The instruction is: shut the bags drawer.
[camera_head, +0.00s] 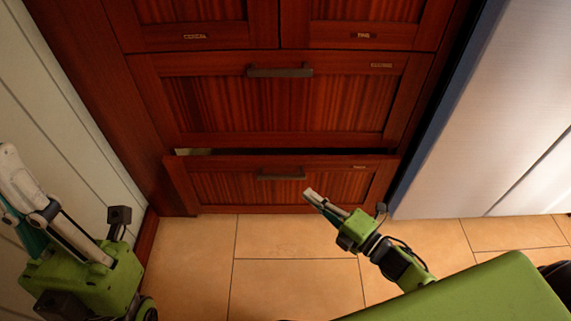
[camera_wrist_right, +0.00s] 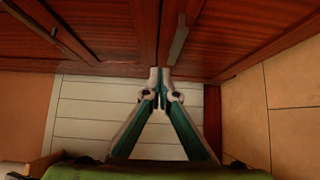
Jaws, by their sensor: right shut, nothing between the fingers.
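The bottom drawer (camera_head: 225,186) of the red-brown wooden cabinet stands partly open, with a dark gap along its top edge. It has a dark bar handle (camera_head: 281,176); its small label is too blurred to read for certain. My right gripper (camera_head: 308,194) is shut and empty, in front of and below the handle in the head view. In the right wrist view its fingertips (camera_wrist_right: 159,74) meet, with wooden fronts just beyond; contact cannot be told. My left gripper (camera_head: 20,190) is at the lower left, away from the drawer; its finger opening is unclear.
A wide drawer (camera_head: 275,105) above is closed, with its own handle (camera_head: 280,71). Two more fronts sit above it. A white panelled surface (camera_head: 60,110) stands left and a pale appliance-like panel (camera_head: 510,120) right. The tiled floor (camera_head: 290,285) before the drawer is clear.

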